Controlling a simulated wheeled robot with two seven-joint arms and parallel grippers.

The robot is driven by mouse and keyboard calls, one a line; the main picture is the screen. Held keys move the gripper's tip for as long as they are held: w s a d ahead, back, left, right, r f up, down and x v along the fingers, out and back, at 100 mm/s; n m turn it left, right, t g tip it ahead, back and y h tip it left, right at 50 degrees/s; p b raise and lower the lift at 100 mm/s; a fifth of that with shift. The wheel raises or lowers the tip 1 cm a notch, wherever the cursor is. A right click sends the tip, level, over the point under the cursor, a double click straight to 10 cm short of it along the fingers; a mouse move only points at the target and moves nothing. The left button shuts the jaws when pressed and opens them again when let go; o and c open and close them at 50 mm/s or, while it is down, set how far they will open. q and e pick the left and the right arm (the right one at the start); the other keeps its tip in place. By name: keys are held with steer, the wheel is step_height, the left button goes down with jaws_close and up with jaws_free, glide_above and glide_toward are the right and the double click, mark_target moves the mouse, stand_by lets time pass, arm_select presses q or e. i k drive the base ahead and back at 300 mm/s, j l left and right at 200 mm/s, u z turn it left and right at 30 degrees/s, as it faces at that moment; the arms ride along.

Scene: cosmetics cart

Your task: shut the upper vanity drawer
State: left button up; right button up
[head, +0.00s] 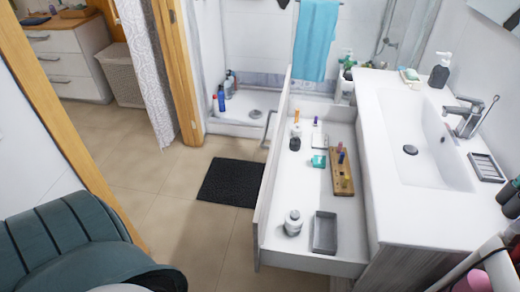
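The upper vanity drawer (281,210) is pulled open and sticks out to the left of the white vanity with its sink (425,140). Its front panel (262,215) faces left, with a metal handle (268,130) on it. Inside are a wooden tray (342,178) with small items, a grey box (325,232), a white jar (293,222), a teal item (318,161) and several small bottles. I see neither of my grippers in the head view.
A dark mat (231,182) lies on the tiled floor left of the drawer. A dark teal rounded piece (70,245) fills the lower left. A soap bottle (440,70) and faucet (466,117) stand on the vanity. The floor between mat and drawer is clear.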

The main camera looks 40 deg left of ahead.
mark_target(290, 181)
steer(key=j+u, duration=0.1)
steer(key=j, duration=0.35)
steer(key=i+j+u, duration=0.1)
steer(key=j, duration=0.3)
steer(key=i+j+u, duration=0.15)
steer(key=j, duration=0.3)
steer(key=j+u, duration=0.1)
steer(key=j, duration=0.35)
